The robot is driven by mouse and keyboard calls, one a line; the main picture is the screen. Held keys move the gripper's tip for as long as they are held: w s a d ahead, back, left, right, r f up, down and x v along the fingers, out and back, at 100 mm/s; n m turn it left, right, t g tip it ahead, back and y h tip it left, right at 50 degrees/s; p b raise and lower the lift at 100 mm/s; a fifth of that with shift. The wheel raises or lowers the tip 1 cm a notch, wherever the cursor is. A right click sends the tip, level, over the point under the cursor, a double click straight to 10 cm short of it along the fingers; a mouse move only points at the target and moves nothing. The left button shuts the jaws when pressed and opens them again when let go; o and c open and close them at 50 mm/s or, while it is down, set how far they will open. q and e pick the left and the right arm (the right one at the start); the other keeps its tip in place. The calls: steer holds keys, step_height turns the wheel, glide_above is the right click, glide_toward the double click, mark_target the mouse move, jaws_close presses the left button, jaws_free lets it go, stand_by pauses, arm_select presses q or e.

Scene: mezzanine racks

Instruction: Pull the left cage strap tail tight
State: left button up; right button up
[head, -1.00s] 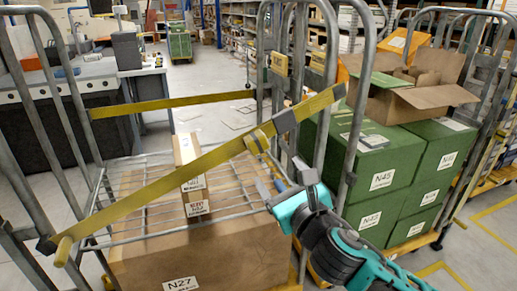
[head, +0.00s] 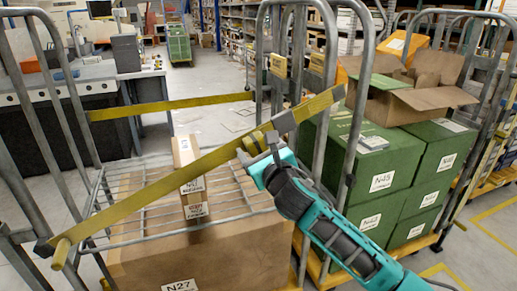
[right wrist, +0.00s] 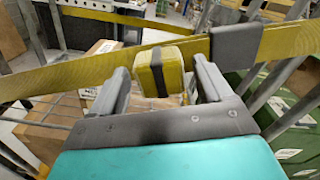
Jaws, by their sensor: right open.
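The left cage's front yellow strap (head: 150,192) runs slantwise from the lower left post up to the right post. A dark grey buckle (head: 284,122) sits on it near its right end and also shows in the right wrist view (right wrist: 236,46). The strap tail, a yellow block with a dark band (right wrist: 160,70), hangs at the strap just left of the buckle. My right gripper (head: 258,152) is open at the tail. In the right wrist view its two fingers stand either side of the block, with gaps visible. My left gripper is not in view.
The left cage holds a large N27 carton (head: 200,262) under a wire shelf (head: 135,222), with a narrow carton (head: 187,165) on the shelf. A second yellow strap (head: 170,106) crosses behind. Right of it stands another cage with green boxes (head: 372,172) and an open carton (head: 415,92).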

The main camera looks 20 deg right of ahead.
steer(key=shift+c, duration=0.4)
steer(key=c, duration=1.3)
steer(key=a+f, duration=0.1)
steer(key=a, duration=0.1)
steer(key=a+f, duration=0.1)
steer(key=a, duration=0.1)
steer(key=a+f, duration=0.1)
steer(key=a, duration=0.2)
steer(key=shift+s, duration=0.15)
steer(key=shift+c, duration=0.2)
steer(key=o, duration=1.3)
steer(key=shift+a, duration=0.15)
steer(key=shift+o, duration=0.6)
steer(key=shift+r, duration=0.1)
steer(key=s+p, duration=0.1)
steer(key=s, duration=1.1)
steer(key=shift+s+d, duration=0.35)
steer(key=shift+s, duration=0.05)
